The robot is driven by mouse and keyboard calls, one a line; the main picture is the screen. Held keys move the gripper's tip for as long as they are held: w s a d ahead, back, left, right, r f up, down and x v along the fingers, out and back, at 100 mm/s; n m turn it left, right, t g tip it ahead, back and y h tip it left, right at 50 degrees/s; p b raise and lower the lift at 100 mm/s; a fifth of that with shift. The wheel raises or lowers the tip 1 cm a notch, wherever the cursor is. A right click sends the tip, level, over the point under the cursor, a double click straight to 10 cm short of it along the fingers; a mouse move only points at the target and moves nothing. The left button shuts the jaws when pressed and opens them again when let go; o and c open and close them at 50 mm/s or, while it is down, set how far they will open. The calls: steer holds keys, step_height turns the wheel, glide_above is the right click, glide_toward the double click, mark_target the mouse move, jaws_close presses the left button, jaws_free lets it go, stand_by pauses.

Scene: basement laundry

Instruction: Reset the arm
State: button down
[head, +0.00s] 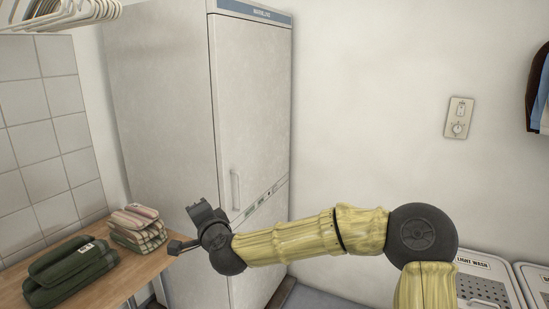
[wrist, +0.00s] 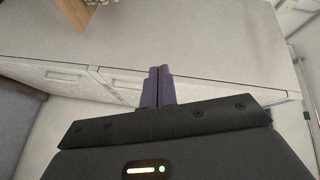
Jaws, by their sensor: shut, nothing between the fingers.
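My arm stretches leftward across the lower middle of the head view, bent at a dark elbow joint. My gripper (head: 176,246) is at its left end, near the right edge of the wooden table and in front of the tall grey cabinet (head: 165,100). In the wrist view, the two dark fingers of my gripper (wrist: 157,86) are together with nothing between them. The cabinet's doors and handle (wrist: 66,77) show beyond the fingers in that view.
Folded green cloth (head: 70,272) and striped folded cloths (head: 138,228) lie on the wooden table (head: 150,266). Lidded hampers, one marked "LIGHT WASH" (head: 485,283), stand at the lower right. A control plate (head: 459,118) and dark clothing (head: 538,95) are at the right wall. Hangers (head: 62,14) hang upper left.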

steer(key=s+d+f+n+g+h+p, duration=0.2)
steer(key=s+d+f+n+g+p, duration=0.15)
steer(key=d+p, duration=0.2)
steer(key=s+d+f+n+g+h+p, duration=0.2)
steer(key=s+d+n+g+p, duration=0.1)
steer(key=s+d+n+p, duration=0.3)
steer(key=s+d+r+g+h+p, duration=0.2)
steer(key=s+d+p, duration=0.1)
steer(key=s+d, duration=0.5)
steer(key=s+d+r+m+g+h+p, duration=0.1)
steer(key=s+d+r+g+h+p, duration=0.1)
steer(key=s+d, duration=0.6)
steer(key=d+g+h+p, duration=0.1)
steer(key=d+p, duration=0.1)
steer(key=d, duration=0.4)
steer(key=shift+d+r, duration=0.3)
steer(key=shift+r, duration=0.05)
steer(key=shift+w+m, duration=0.15)
steer(key=shift+m, duration=0.1)
